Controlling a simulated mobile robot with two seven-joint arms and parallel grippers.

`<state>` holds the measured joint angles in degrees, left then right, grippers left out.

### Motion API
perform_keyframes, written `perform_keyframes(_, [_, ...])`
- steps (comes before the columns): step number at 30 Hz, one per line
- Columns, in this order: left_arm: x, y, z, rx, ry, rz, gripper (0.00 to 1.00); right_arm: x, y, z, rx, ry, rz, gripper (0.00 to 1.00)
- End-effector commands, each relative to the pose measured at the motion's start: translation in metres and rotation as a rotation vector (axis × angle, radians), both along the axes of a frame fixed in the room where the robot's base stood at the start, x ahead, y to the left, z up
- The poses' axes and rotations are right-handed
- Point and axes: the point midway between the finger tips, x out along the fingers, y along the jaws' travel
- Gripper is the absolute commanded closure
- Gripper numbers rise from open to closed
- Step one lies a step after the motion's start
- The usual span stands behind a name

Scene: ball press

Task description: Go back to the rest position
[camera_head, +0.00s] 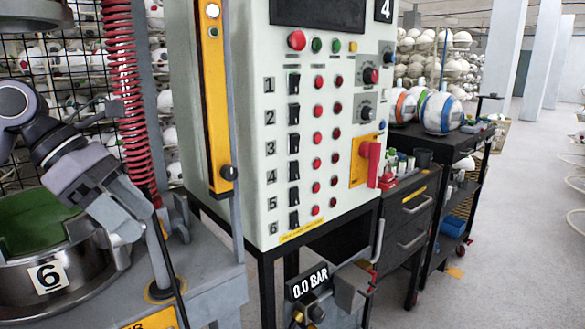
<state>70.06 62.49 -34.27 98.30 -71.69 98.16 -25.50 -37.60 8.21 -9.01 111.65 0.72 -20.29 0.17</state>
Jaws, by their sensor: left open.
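My left arm comes in from the left edge. Its grey left gripper (126,222) points down to the right, over the rim of the round metal press mould (75,275) marked 6. The jaws are open, and I see nothing held between them. A green surface (35,217) shows inside the mould, partly behind my arm. I cannot make out my right gripper.
The control cabinet (255,150) stands close on the right of the press, with numbered switches and a red rotary handle. A red coiled hose (125,85) hangs behind my gripper. Open floor (500,240) lies far right.

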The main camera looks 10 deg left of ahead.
Motion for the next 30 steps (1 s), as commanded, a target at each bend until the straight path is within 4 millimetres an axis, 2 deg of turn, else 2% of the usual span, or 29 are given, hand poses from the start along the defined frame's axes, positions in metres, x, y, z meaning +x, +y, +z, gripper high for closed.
perform_keyframes(1, [0.004, -0.025, -0.008, -0.083, 0.002, -0.025, 0.39, 0.0, 0.0, 0.0, 0.0, -0.001, 0.0, 0.57])
perform_keyframes(3, [0.007, -0.058, -0.012, -0.212, 0.0, -0.045, 0.39, 0.002, 0.001, 0.001, 0.002, -0.005, 0.001, 0.57])
perform_keyframes(9, [0.006, -0.138, -0.008, -0.639, 0.053, -0.041, 0.39, 0.004, 0.002, 0.003, 0.004, -0.009, 0.0, 0.57])
perform_keyframes(12, [0.005, -0.164, 0.001, -0.861, 0.107, 0.003, 0.39, 0.004, 0.002, 0.003, 0.004, -0.009, 0.0, 0.57])
perform_keyframes(15, [0.007, -0.179, 0.01, -1.08, 0.179, 0.075, 0.39, 0.004, 0.002, 0.003, 0.004, -0.009, 0.0, 0.57])
perform_keyframes(19, [0.014, -0.184, 0.018, -1.357, 0.295, 0.213, 0.39, 0.004, 0.002, 0.003, 0.005, -0.009, 0.0, 0.57])
perform_keyframes(23, [0.027, -0.174, 0.015, -1.616, 0.427, 0.401, 0.39, 0.004, 0.002, 0.003, 0.004, -0.009, 0.0, 0.57])
perform_keyframes(26, [0.038, -0.158, 0.002, -1.794, 0.538, 0.581, 0.39, 0.004, 0.002, 0.003, 0.004, -0.008, 0.0, 0.57])
perform_keyframes(30, [0.05, -0.131, -0.035, -2.007, 0.698, 0.881, 0.39, 0.004, 0.002, 0.002, 0.004, -0.008, 0.0, 0.57])
